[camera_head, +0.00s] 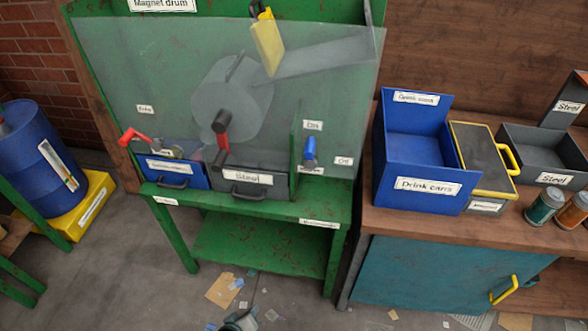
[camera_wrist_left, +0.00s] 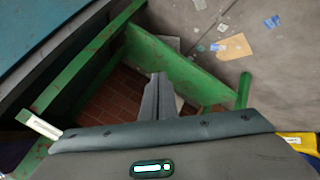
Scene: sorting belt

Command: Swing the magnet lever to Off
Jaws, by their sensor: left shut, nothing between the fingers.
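The magnet lever (camera_head: 309,150) has a blue handle and stands roughly upright at the right side of the green magnet drum stand, pointing towards the On label (camera_head: 313,125). The Off label (camera_head: 344,161) is to its right and lower. A small label under the lever is partly covered. My left gripper (camera_head: 240,321) shows only as a small dark part at the bottom edge, well below and apart from the lever. In the left wrist view its fingers (camera_wrist_left: 160,97) are together and empty, with the green stand beyond. My right gripper is not in view.
A clear panel (camera_head: 160,75) covers the drum. A red crank (camera_head: 134,136), a blue drawer (camera_head: 180,172) and a Steel drawer (camera_head: 245,180) are left of the lever. A blue drink cans bin (camera_head: 415,185) stands on the bench at right. Scraps litter the floor.

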